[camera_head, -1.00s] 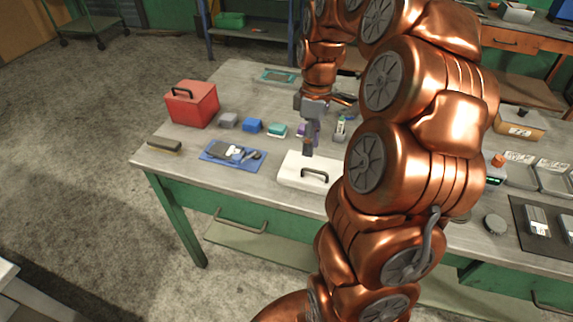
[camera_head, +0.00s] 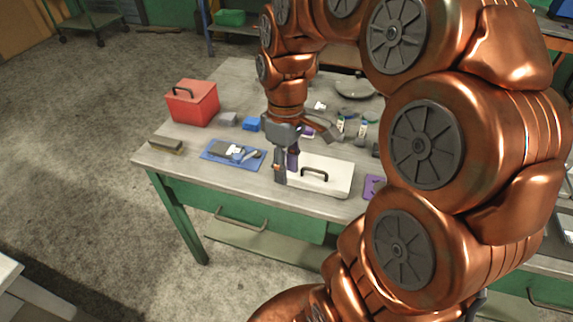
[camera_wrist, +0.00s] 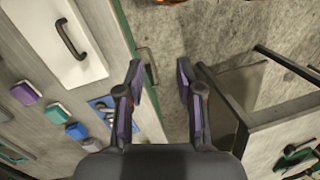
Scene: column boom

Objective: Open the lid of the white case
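The white case (camera_head: 334,180) lies flat on the workbench near its front edge, lid shut, with a dark handle (camera_head: 314,174) on top. It also shows at the upper left of the wrist view (camera_wrist: 55,30), with its handle (camera_wrist: 70,40). My gripper (camera_head: 281,182) is at the left end of the case in the head view, pointing down. In the wrist view my gripper (camera_wrist: 158,85) has its two fingers spread apart with nothing between them. Floor and the bench front show beyond them. I cannot tell whether a finger touches the case.
A blue tray (camera_head: 215,160) with tools lies left of my gripper. A purple item (camera_head: 373,186) lies right of the case. The bench front has a drawer handle (camera_head: 240,221).

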